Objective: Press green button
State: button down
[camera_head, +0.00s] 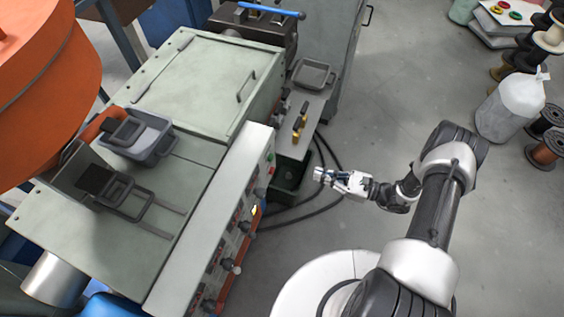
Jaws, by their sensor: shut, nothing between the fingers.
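A small green button (270,157) shows on the front control panel (236,205) of the grey-green machine, near the panel's far end. My gripper (320,174) is shut and empty. It points left toward the panel and appears to the right of the green button, with a gap of floor and a low dark box between them in the picture. Its height relative to the button is hard to tell. Another green button (515,15) sits beside a red one on a pale box at the far top right.
The panel also carries a lit yellow switch (255,210) and several red and dark knobs. A low cabinet (297,140) with brass-coloured parts stands behind my gripper. Black cables (325,190) lie on the floor.

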jog(key=b+x, duration=0.1)
jog(key=x, duration=1.2)
jog(key=shift+a, duration=0.4)
jog(key=shift+w+f, duration=0.1)
jog(key=shift+b+x, duration=0.55)
jog(key=shift+x, duration=0.35)
jog(key=v, duration=1.4)
jog(key=shift+d, duration=0.15)
